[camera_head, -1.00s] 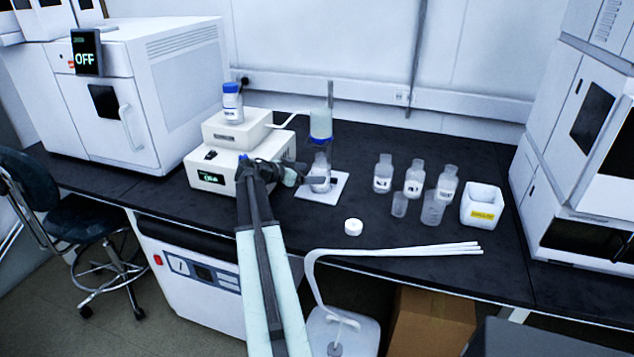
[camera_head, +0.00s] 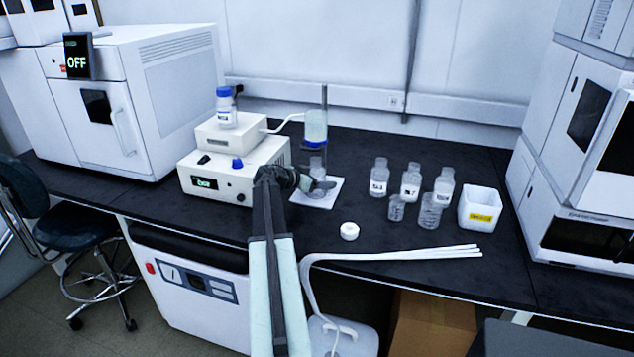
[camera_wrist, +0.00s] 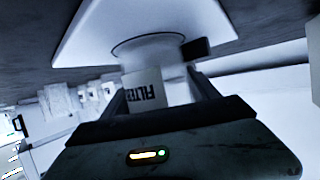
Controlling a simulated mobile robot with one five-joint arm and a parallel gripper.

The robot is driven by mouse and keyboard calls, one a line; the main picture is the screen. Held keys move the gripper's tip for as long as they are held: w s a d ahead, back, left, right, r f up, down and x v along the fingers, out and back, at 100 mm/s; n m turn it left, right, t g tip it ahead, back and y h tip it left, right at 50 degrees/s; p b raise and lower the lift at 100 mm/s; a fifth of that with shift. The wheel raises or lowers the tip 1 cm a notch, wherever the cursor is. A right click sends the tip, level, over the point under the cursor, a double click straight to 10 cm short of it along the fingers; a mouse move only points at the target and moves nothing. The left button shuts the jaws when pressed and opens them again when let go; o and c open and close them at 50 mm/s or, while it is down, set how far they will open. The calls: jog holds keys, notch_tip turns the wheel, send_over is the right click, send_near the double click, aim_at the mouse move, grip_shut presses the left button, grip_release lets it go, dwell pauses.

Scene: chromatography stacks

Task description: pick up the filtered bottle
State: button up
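The filtered bottle (camera_head: 317,169) is a clear bottle standing on a white square plate (camera_head: 329,194), under the clear filter cup (camera_head: 316,127). In the wrist view, its label (camera_wrist: 147,92) reads "FILTE…" upside down, with the end cut off. My gripper (camera_head: 316,185) is at the bottle, low over the plate. In the wrist view, my two dark fingers (camera_wrist: 160,90) lie on either side of the bottle. Whether both touch it is not clear. The bottle's lower part is partly hidden by my gripper in the head view.
A pump box (camera_head: 236,172) with a blue cap (camera_head: 237,163) on it stands left of my gripper. A blue-capped bottle (camera_head: 226,107) sits on its upper unit. A white lid (camera_head: 349,231) lies in front. Several clear bottles (camera_head: 410,182) and a white box (camera_head: 481,209) stand to the right.

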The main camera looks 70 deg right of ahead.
aim_at(322, 168)
jog(key=c, duration=1.2)
jog(key=shift+r+p, duration=0.5)
jog(key=shift+p, duration=0.05)
notch_tip(322, 168, up, 4)
jog(key=p, duration=0.3)
jog(key=shift+f, duration=0.25)
jog(key=w+a, duration=0.2)
jog(key=a, duration=0.5)
jog(key=w+a, duration=0.3)
jog(key=a, duration=0.5)
jog(key=shift+w+r+p, duration=0.25)
jog(key=shift+w+p, duration=0.1)
jog(key=shift+p, duration=0.1)
